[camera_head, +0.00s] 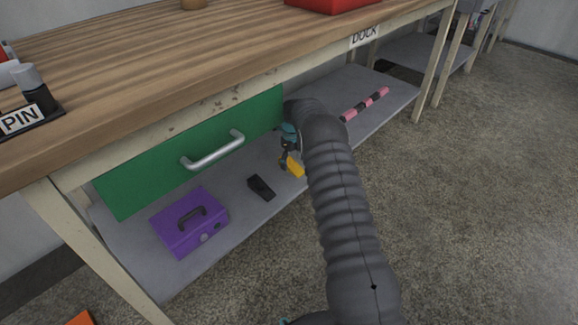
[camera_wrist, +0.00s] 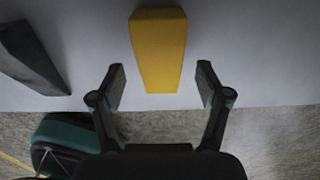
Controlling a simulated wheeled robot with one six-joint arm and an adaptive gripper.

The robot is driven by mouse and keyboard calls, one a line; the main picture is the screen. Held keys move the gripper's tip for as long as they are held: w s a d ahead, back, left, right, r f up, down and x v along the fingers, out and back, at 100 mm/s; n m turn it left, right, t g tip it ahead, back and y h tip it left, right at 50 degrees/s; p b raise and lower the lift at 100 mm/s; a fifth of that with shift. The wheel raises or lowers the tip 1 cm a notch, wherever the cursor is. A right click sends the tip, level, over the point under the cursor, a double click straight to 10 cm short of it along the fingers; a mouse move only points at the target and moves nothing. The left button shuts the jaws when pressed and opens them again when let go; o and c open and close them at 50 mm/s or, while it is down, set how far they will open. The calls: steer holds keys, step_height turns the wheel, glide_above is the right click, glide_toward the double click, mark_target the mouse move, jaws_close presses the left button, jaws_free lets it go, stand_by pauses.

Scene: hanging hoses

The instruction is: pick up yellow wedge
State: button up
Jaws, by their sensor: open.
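The yellow wedge (camera_wrist: 158,50) lies on the grey lower shelf under the workbench. In the wrist view it sits ahead of my open fingers, centred between their lines, with its narrower end toward me. My gripper (camera_wrist: 161,88) is open and empty, and its fingertips are around the wedge's near end or just short of it; I cannot tell the height between them. In the head view the yellow wedge (camera_head: 295,167) shows beside my gripper (camera_head: 287,158), partly hidden by my arm.
A black wedge (camera_head: 262,187) lies left of the yellow one, also in the wrist view (camera_wrist: 30,58). A purple box (camera_head: 190,222) stands farther left on the shelf (camera_head: 240,215). A green drawer (camera_head: 150,180) with a metal handle hangs above. A pink-and-black bar (camera_head: 365,104) lies at the right.

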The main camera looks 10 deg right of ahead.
steer(key=shift+f, duration=0.6)
steer(key=shift+c, duration=0.2)
steer(key=c, duration=1.3)
steer(key=shift+o, duration=0.2)
